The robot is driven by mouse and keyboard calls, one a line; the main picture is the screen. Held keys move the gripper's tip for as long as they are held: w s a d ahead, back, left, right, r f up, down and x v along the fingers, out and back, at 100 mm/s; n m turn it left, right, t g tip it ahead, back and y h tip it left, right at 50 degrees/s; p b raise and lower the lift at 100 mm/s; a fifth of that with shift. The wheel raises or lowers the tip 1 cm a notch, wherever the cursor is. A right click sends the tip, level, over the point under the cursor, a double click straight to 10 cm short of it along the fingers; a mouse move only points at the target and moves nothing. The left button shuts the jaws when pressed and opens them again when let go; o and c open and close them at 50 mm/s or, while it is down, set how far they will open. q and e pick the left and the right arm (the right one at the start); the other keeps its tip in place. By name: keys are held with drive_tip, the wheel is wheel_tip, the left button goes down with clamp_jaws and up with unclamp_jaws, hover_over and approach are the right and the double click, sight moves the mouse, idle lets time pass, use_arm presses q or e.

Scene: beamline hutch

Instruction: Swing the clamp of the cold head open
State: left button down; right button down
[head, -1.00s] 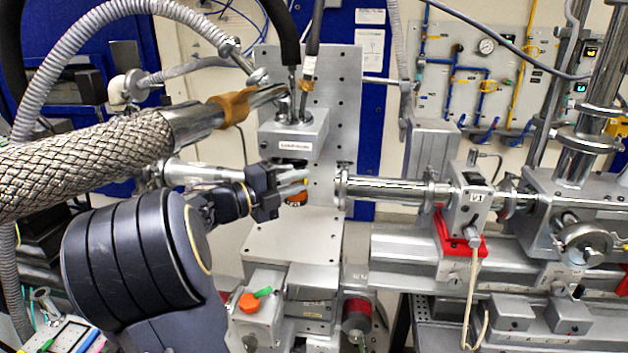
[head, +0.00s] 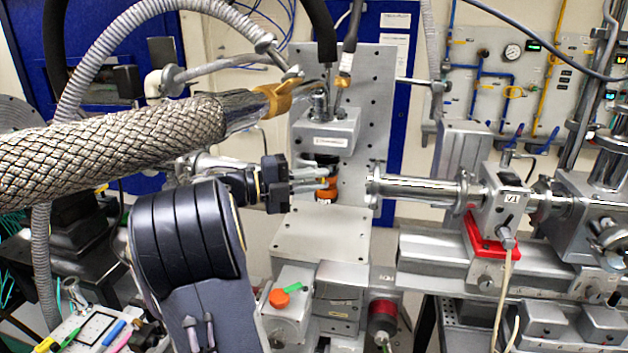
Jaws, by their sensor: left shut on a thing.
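The cold head (head: 325,132) is a grey labelled block in front of the perforated upright plate, with hoses entering its top. Below it is a dark neck with an orange part (head: 327,192), which looks like the clamp; my fingers partly hide it. My left gripper (head: 316,182) comes in from the left at that height, its silver fingers shut on the clamp. The exact grip is too small to make out. My right gripper is not in view.
A thick braided hose (head: 130,148) crosses above my left arm. A horizontal beam pipe (head: 418,190) ends just right of the clamp. A bare metal block (head: 320,233) lies below. An orange knob (head: 279,298) sits on a box lower down.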

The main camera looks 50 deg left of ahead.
use_arm(q)
drive_tip(key=c, duration=1.4)
unclamp_jaws()
drive_tip(key=shift+s, duration=0.1)
drive_tip(key=shift+s+a+f, duration=0.1)
drive_tip(key=shift+s+a, duration=0.1)
drive_tip(key=shift+s, duration=0.1)
drive_tip(key=b+v, duration=0.2)
drive_tip(key=v, duration=0.5)
